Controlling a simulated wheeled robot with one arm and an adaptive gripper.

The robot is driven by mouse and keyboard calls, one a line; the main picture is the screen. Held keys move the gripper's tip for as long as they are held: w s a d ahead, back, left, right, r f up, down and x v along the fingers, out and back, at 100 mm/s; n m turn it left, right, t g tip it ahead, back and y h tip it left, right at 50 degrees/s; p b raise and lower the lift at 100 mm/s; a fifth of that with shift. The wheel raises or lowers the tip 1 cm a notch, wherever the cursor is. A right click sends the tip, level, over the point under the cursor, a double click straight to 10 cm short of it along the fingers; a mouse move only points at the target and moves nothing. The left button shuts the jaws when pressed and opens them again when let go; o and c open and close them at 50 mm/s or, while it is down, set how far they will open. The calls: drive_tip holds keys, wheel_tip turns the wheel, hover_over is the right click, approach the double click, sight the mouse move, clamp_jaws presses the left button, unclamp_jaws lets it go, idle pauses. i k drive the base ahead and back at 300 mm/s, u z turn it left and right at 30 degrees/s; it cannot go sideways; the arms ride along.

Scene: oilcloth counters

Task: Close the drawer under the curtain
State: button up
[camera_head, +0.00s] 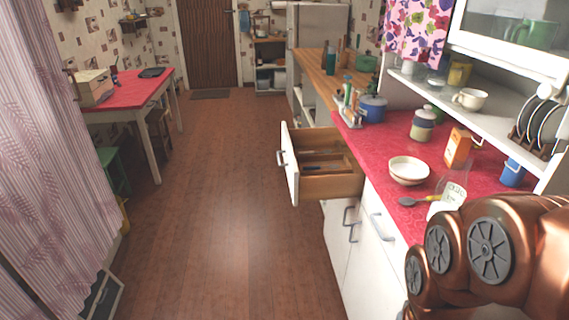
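A drawer (290,172) with a white front stands pulled out from the counter with the red top, at the middle of the view. Its wooden inside shows a divider and some long items. Its handle (281,158) faces left, over the floor. A pink floral curtain (414,30) hangs at the upper right, above the counter shelf. A lilac curtain (45,150) hangs at the left edge. My copper arm fills the bottom right corner. My gripper is not in view, so its state and its place relative to the drawer are hidden.
The wooden floor (215,215) is clear in the middle. The red counter (385,215) holds bowls (408,170), an orange box (457,148), a blue pot (373,107) and canisters. White cabinet doors with handles are below it. A red-topped table (130,95) stands at the left.

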sight(347, 180)
drive_tip(key=u, duration=0.55)
drive_tip(key=i, duration=1)
drive_tip(key=z, duration=0.35)
drive_tip(key=k, duration=0.6)
drive_tip(key=u, duration=0.8)
drive_tip(key=i, duration=1.95)
drive_tip(key=u, duration=0.35)
